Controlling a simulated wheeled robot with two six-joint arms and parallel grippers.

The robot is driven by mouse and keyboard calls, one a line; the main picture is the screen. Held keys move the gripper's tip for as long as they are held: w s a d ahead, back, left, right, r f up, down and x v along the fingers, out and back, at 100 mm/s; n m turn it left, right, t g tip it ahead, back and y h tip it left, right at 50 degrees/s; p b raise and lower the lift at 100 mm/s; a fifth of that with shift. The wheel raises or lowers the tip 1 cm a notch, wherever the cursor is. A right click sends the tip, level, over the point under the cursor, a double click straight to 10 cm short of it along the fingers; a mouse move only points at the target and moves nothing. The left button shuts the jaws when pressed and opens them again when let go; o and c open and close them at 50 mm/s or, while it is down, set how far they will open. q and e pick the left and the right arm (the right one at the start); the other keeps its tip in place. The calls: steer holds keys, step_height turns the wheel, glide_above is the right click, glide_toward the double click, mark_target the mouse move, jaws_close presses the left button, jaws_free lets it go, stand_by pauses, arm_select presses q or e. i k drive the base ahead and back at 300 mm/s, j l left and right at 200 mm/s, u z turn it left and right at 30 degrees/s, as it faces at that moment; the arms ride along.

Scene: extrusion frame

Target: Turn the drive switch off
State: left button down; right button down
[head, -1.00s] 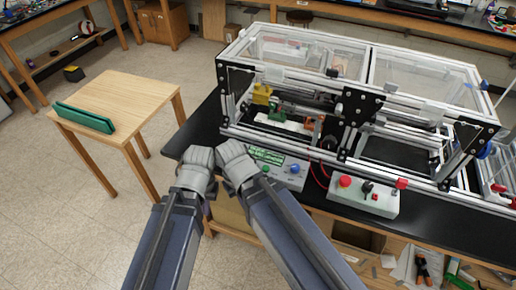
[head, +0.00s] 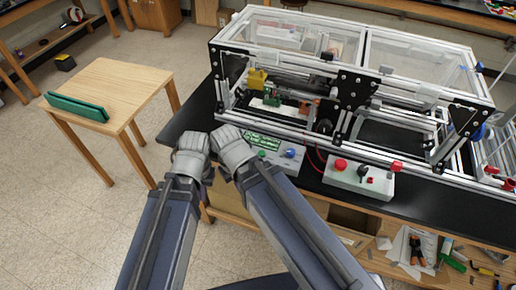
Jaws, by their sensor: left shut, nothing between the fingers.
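A white control box (head: 345,182) sits at the front edge of the black bench. It carries a red mushroom button (head: 340,165), a small black switch (head: 362,172) and small red parts; which one is the drive switch, and its setting, I cannot tell. Left of it is a grey display box (head: 285,164) with a green screen (head: 264,142) and a blue knob (head: 290,153). My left gripper (head: 191,145) is shut and empty, left of the display box. My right gripper (head: 228,137) is beside it, overlapping the display box's left end; its fingers are not clear.
The aluminium extrusion frame (head: 430,92) with clear panels stands on the black bench (head: 192,118) behind the boxes. A wooden table (head: 128,85) with a green object (head: 77,107) stands at left. Tools lie on a shelf below the bench. Open floor lies at lower left.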

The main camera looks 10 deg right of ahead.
mark_target(362, 170)
steer(key=l+z, duration=0.3)
steer(key=l, duration=0.5)
steer(key=l+z, duration=0.35)
steer(key=l, duration=0.45)
